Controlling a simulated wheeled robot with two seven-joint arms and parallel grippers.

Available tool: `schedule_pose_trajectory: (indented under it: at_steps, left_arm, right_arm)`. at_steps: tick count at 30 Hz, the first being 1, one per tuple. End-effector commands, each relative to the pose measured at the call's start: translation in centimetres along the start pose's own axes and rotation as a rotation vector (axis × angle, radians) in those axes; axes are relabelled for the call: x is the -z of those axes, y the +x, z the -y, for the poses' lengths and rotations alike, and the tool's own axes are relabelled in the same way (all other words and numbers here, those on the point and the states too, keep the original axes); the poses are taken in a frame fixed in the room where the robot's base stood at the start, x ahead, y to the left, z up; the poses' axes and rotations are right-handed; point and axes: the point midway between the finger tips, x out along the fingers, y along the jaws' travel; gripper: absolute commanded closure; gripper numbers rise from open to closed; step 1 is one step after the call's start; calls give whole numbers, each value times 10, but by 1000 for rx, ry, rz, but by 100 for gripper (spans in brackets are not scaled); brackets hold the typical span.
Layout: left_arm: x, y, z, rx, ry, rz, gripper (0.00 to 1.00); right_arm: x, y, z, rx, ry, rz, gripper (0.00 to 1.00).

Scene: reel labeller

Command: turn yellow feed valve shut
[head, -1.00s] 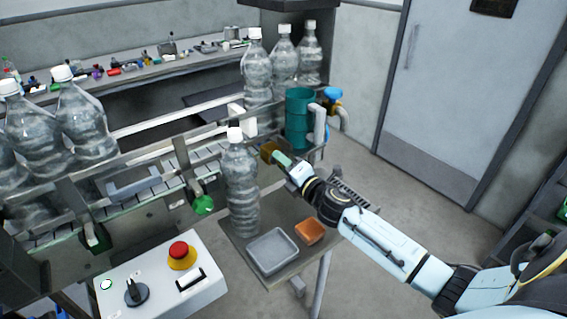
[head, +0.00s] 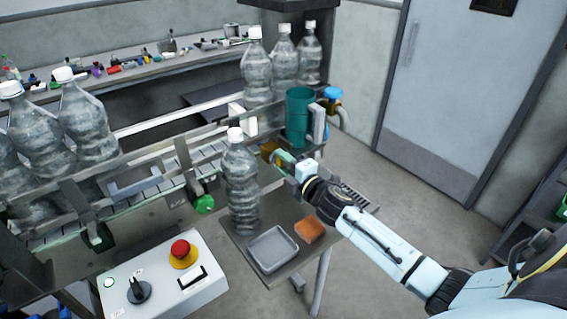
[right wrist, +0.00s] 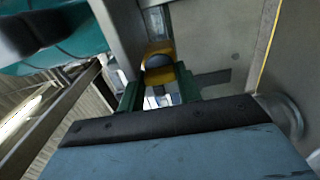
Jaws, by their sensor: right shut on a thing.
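The yellow feed valve (head: 268,147) sits low on the labeller's side, just below the teal cylinder, and is partly hidden by my gripper. In the right wrist view the yellow valve (right wrist: 158,52) shows straight ahead, with a dark rounded part in its middle. My right gripper (head: 279,158) reaches it from the right. Its green fingers (right wrist: 158,92) are on either side of the valve's near part and are shut on it. The exact contact is hard to see. My left gripper is in neither view.
The teal cylinder (head: 298,117) and a blue-handled valve (head: 333,94) are just above my right gripper. A clear bottle (head: 241,185) stands close to its left. Below are a grey tray (head: 272,250) and an orange block (head: 309,230). A control box (head: 165,285) stands at front left.

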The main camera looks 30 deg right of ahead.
Motion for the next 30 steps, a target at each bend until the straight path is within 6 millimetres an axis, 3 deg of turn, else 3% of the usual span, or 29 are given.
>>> schedule_pose_trajectory:
  at_steps: [5, 6, 11, 22, 30]
  left_arm:
    - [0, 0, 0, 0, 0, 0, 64]
    - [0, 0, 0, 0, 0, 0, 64]
    - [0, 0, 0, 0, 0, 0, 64]
    - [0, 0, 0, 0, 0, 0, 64]
    - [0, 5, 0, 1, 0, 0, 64]
  right_arm:
    - [0, 0, 0, 0, 5, 1, 89]
    - [0, 0, 0, 0, 5, 1, 65]
    - [0, 0, 0, 0, 3, 0, 44]
    - [0, -4, 1, 1, 1, 0, 44]
    - [0, -46, 3, 3, 1, -1, 44]
